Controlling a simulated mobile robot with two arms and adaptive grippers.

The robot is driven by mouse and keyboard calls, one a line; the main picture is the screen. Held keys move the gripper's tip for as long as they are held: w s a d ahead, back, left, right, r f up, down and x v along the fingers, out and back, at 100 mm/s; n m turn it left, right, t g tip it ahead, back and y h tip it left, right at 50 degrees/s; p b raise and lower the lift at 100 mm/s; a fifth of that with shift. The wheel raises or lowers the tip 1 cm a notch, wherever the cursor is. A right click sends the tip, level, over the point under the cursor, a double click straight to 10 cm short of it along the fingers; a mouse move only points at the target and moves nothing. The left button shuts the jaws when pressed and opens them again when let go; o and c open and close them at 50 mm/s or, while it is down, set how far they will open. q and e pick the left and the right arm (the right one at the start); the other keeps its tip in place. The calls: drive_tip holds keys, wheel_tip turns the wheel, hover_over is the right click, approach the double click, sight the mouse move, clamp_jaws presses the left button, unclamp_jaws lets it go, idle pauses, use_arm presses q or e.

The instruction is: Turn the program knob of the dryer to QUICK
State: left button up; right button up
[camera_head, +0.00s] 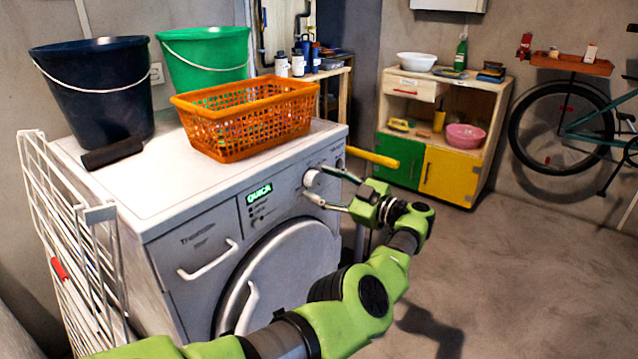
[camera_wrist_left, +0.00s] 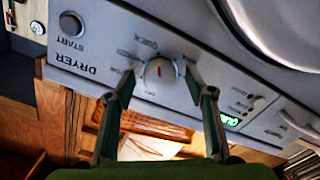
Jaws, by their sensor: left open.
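The white dryer (camera_head: 190,243) stands at the left, its front panel facing right. The green display (camera_head: 259,194) appears to read QUICK. My left gripper (camera_head: 315,183) is open at the knob, one finger on each side. A red mark shows on the knob, near the small QUICK label. My right gripper is not in view.
An orange basket (camera_head: 245,117), a dark bucket (camera_head: 98,88) and a green bucket (camera_head: 203,60) stand on the dryer. A START button (camera_wrist_left: 71,24) is beside the knob. A white drying rack (camera_head: 75,240) stands at left. Floor at right is clear.

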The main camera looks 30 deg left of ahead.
use_arm(q)
drive_tip(key=d, duration=0.6)
drive_tip(key=shift+s, duration=0.25)
